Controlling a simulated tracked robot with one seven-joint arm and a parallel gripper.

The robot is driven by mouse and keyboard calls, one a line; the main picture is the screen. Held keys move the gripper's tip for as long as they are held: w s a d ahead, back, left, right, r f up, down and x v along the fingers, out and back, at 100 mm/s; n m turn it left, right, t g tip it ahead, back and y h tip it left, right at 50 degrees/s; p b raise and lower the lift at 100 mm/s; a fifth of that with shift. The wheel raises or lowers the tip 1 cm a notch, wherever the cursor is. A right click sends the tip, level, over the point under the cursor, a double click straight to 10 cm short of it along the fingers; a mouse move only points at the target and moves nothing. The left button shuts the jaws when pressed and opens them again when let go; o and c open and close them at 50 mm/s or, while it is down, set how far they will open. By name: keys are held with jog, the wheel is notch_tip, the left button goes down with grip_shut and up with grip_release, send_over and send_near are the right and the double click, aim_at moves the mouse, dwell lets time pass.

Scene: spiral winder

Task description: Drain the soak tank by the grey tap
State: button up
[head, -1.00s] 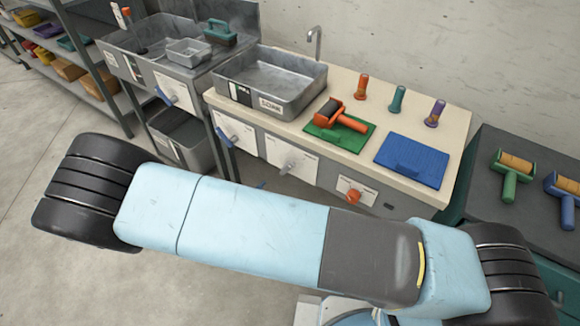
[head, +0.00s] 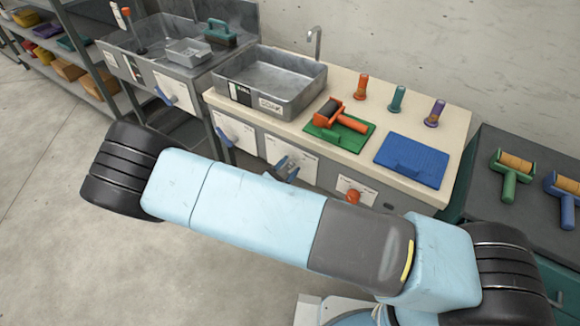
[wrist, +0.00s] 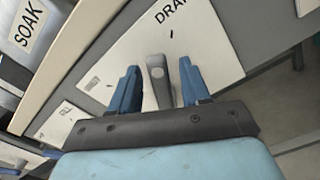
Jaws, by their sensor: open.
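The soak tank (head: 312,92) is a grey metal basin set in the cream bench top. Its SOAK label (wrist: 27,28) shows at the wrist view's upper left. The grey tap (wrist: 157,82) is a short lever on a white plate (wrist: 110,70) whose partly cut-off lettering starts "DRA". My gripper (wrist: 160,70) is open, with a blue finger on each side of the lever and visible gaps between. In the head view my gripper (head: 286,168) is at the bench front, partly hidden by my arm, and covers most of the tap.
A blue tap (head: 230,138) is to the left on the same bench front, and an orange knob (head: 353,195) to the right. A roller (head: 338,116) on a green mat and a blue mat (head: 412,160) lie on the bench top. Floor at lower left is clear.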

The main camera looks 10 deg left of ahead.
jog(key=shift+w+d, duration=0.2)
jog(key=shift+w, duration=0.2)
grip_shut()
dwell(0.4)
